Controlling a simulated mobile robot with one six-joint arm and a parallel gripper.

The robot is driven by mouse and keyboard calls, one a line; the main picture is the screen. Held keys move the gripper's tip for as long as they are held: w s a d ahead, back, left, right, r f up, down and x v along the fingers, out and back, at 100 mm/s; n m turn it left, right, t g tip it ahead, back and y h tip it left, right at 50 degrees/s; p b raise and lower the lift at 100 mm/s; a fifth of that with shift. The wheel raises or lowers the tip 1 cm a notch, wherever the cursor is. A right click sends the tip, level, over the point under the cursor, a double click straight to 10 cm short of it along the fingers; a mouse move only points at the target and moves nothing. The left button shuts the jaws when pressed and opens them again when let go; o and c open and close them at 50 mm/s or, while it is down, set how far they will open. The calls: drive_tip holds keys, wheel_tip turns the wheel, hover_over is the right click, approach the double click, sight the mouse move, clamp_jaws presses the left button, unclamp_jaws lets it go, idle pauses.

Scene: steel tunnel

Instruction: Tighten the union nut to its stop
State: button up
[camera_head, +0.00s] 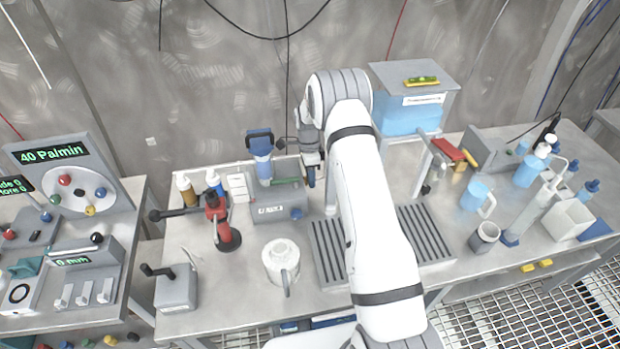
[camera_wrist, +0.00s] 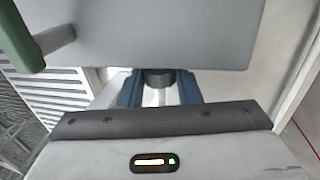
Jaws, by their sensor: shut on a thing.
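In the wrist view my gripper (camera_wrist: 160,85) has its two blue fingers on either side of a dark round part, which looks like the union nut (camera_wrist: 160,78). The gripper is shut on it. A large grey block (camera_wrist: 160,35) covers the upper middle of that view and hides what lies beyond the nut. In the head view my gripper (camera_head: 310,177) is at the back of the bench, just right of a grey boxed fixture (camera_head: 268,210). The nut cannot be made out there, and my arm covers part of the area.
A red hand pump (camera_head: 222,222) and a white mug (camera_head: 281,262) stand left on the bench (camera_head: 215,315). A blue tank (camera_head: 410,118) is behind my arm, with slotted grates (camera_head: 425,232) below. Jugs and bottles crowd the right. A green-ended handle (camera_wrist: 18,40) is close in the wrist view.

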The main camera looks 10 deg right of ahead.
drive_tip(key=o, duration=1)
drive_tip(key=shift+c, duration=0.2)
drive_tip(key=shift+r, duration=0.1)
drive_tip(key=b+v, duration=0.2)
drive_tip(key=v, duration=0.5)
drive_tip(key=shift+r, duration=0.3)
